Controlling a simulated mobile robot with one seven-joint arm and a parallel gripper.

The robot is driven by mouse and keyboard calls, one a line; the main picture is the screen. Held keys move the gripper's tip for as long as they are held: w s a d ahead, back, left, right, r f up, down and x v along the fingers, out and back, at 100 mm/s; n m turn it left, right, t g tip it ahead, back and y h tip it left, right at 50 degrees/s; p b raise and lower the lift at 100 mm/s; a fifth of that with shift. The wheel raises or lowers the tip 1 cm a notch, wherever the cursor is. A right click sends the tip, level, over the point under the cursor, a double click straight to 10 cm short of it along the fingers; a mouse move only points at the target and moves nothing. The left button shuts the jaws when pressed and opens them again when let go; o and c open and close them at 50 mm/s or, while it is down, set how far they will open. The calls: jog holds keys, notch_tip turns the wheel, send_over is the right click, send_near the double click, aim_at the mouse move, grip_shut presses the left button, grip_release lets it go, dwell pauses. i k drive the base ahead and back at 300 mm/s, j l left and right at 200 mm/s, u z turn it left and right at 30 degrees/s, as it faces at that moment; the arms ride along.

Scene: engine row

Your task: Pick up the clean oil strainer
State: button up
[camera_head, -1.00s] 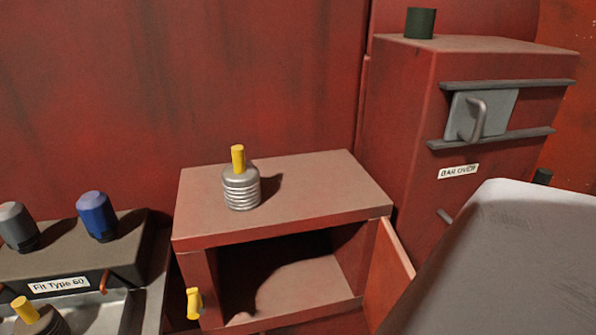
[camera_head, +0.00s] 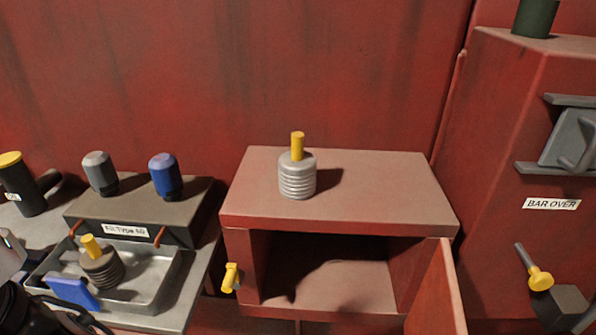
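A clean-looking silver oil strainer (camera_head: 297,178) with ribbed sides and a yellow handle stands upright on top of the red cabinet (camera_head: 390,200), near its left side. A second, darker strainer (camera_head: 102,268) with a yellow handle sits tilted in the metal tray (camera_head: 165,285) at the lower left. Nothing touches the silver strainer.
The cabinet's door (camera_head: 440,295) stands open at the right. A yellow knob (camera_head: 230,278) sticks out at its left. Grey (camera_head: 100,173) and blue (camera_head: 165,177) canisters stand on a dark block behind the tray. A blue block (camera_head: 72,293) lies at the tray's front. The cabinet top is otherwise clear.

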aim_at(297, 168)
jog(key=k+l+u, duration=0.1)
jog(key=l+u, duration=0.25)
jog(key=k+l+u, duration=0.15)
jog(key=u, duration=0.15)
jog(key=k+l+u, duration=0.2)
jog(key=l+u, duration=0.15)
